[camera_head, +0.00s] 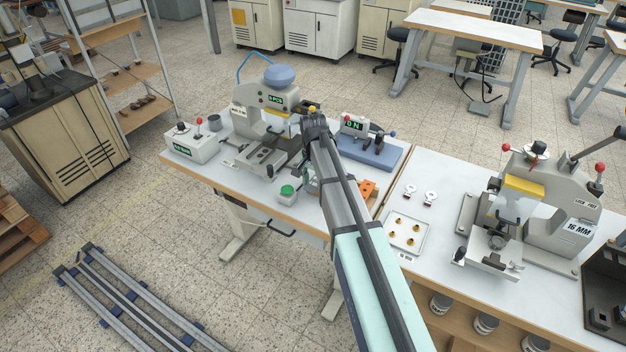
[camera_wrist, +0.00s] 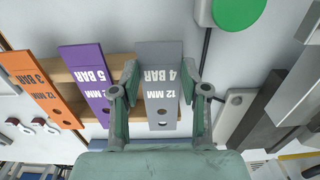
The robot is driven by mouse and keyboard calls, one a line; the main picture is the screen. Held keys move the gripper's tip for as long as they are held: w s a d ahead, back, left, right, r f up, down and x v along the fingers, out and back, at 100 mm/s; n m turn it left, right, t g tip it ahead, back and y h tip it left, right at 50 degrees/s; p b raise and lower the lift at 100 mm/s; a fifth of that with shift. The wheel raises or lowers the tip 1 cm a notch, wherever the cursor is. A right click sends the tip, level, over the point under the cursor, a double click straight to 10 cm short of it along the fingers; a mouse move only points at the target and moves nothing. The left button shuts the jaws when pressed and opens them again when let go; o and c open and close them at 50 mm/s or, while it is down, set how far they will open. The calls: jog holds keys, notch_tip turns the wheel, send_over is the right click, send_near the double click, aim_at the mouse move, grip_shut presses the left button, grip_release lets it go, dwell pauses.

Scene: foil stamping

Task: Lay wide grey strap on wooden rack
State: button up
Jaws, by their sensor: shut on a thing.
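A wide grey strap (camera_wrist: 160,88) marked "4 BAR 12 MM" fills the middle of the wrist view. My gripper (camera_wrist: 161,82) is shut on it, with one finger at each long edge. The strap overlaps the right part of the wooden rack (camera_wrist: 116,63), beside a purple strap (camera_wrist: 88,82) and lined up roughly with it. I cannot tell whether the grey strap touches the rack or hangs just above it. In the head view my arm hides the grey strap and most of the rack area.
An orange strap (camera_wrist: 42,88) lies left of the purple one; it also shows in the head view (camera_head: 367,188). A green button (camera_wrist: 237,12) and grey metal parts (camera_wrist: 262,105) are right of the grey strap. The stamping press (camera_head: 270,115) stands at the back left.

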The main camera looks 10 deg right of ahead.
jog(key=o, duration=1)
jog(key=shift+r, duration=0.1)
notch_tip(320, 180, up, 12)
jog(key=shift+f, duration=0.1)
jog(key=shift+s, duration=0.1)
